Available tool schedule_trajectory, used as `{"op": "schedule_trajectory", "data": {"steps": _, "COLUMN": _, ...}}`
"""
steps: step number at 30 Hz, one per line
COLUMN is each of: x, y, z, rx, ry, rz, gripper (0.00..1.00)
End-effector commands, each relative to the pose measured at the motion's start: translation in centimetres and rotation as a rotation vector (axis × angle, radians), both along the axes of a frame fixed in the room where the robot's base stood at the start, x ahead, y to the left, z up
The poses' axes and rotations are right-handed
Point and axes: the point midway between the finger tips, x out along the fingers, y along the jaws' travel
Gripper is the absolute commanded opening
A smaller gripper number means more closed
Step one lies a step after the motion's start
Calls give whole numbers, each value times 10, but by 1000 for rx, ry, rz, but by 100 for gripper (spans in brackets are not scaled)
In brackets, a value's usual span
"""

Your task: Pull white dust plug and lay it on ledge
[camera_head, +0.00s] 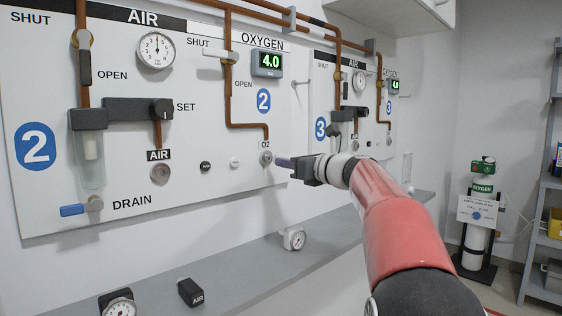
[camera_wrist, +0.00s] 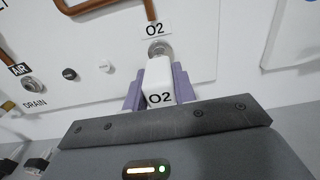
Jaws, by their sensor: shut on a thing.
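The white dust plug (camera_wrist: 159,82), a block marked O2, sits between the two purple fingers of my gripper (camera_wrist: 159,90) in the wrist view. My gripper is shut on it. The metal O2 outlet (camera_wrist: 159,48) is straight ahead of the plug, under the O2 label. In the head view, my gripper (camera_head: 284,162) is close to the wall panel, just right of the O2 outlet (camera_head: 266,158). The fingers mostly hide the plug there. I cannot tell whether the plug still touches the outlet. The grey ledge (camera_head: 245,270) runs below the panel.
A black AIR block (camera_head: 191,292), a gauge (camera_head: 118,304) and another gauge (camera_head: 294,240) are on or by the ledge. Bare ledge lies between them. A small black knob (camera_head: 206,166) and white knob (camera_head: 234,162) stick out left of the outlet. Copper pipes run above.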

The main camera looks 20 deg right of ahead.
Motion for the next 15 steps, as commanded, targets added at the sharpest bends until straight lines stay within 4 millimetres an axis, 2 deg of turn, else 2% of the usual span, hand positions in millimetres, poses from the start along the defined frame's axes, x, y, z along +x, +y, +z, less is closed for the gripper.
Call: {"op": "schedule_trajectory", "data": {"steps": 15, "x": -5, "y": -2, "z": 0, "rx": 0, "ry": 0, "rz": -2, "gripper": 0}}
